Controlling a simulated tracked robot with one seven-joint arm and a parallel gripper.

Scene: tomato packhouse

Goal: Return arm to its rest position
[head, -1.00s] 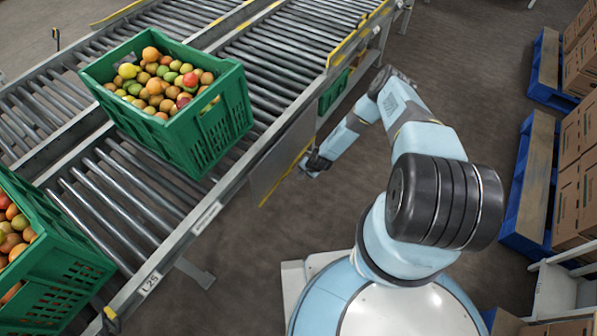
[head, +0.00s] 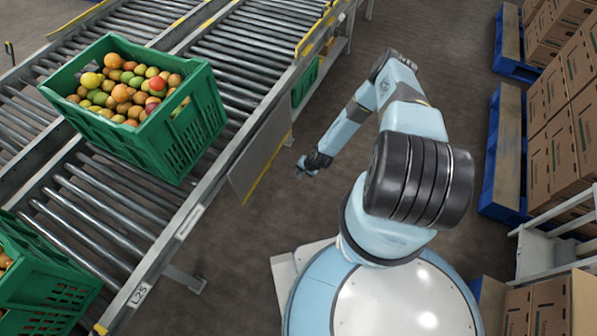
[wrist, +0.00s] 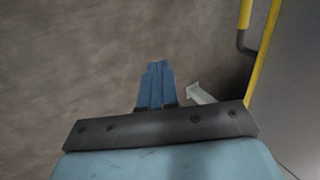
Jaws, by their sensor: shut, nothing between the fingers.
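My gripper (head: 306,169) hangs low at the end of my bent light-blue arm, over open floor to the right of the conveyor. In the wrist view its blue fingers (wrist: 156,85) are together with nothing between them. The floor lies beyond them. In the head view the fingers are small and dark.
A roller conveyor (head: 118,200) runs along the left, its side panel (head: 262,150) close to my gripper. A green crate (head: 185,135) of tomatoes stands on it, another (head: 45,275) at lower left. Blue pallets (head: 492,185) with cartons (head: 560,120) line the right.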

